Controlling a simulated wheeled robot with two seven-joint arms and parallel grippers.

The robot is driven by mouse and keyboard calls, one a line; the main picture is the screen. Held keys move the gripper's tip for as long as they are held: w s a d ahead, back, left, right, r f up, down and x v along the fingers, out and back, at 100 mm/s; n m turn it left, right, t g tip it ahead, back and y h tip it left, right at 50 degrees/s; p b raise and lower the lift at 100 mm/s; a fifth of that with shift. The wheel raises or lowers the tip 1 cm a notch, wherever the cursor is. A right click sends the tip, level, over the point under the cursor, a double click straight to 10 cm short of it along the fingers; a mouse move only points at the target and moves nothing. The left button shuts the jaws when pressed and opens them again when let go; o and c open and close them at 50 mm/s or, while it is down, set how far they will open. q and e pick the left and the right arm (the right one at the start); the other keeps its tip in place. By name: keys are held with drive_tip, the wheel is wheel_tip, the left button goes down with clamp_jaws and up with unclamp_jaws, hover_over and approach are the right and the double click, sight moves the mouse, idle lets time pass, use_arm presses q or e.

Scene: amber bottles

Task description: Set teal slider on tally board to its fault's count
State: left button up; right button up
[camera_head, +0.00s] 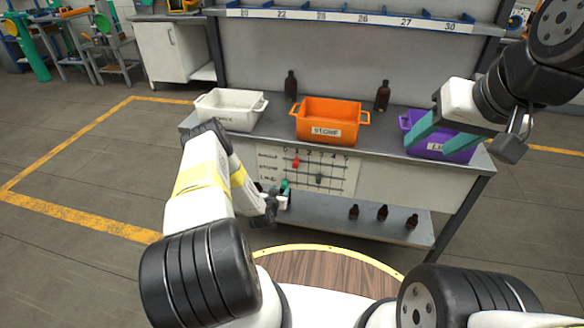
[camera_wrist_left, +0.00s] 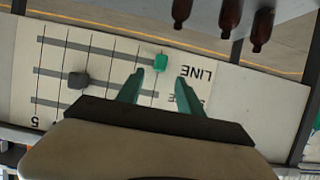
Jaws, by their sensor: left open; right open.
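The tally board (camera_head: 340,185) is a pale panel on the bench front with three slots and column numbers along its top. The teal slider (camera_wrist_left: 160,62) is in the lowest slot, at its zero end by a LINE label in the upside-down left wrist view. A grey slider (camera_wrist_left: 78,79) sits in the middle slot and a red slider (camera_head: 296,162) in the top one. My left gripper (camera_wrist_left: 160,78) is open, its teal fingertips just short of the teal slider, one toward each side. My right gripper (camera_head: 440,132) is open and empty in front of the purple bin.
White (camera_head: 230,110), orange (camera_head: 325,122) and purple (camera_head: 458,147) bins stand on the bench. Amber bottles stand behind them, one left of the orange bin (camera_head: 291,85) and one right (camera_head: 383,96). Three more bottles (camera_head: 382,213) are on the lower shelf (camera_head: 340,222).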

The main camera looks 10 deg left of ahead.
sight(284, 185)
use_arm(q)
drive_tip(key=x, duration=0.6)
drive_tip(key=shift+w+f, duration=0.2)
drive_tip(key=shift+w, duration=0.1)
drive_tip(key=shift+c, duration=0.2)
clamp_jaws()
idle(0.9)
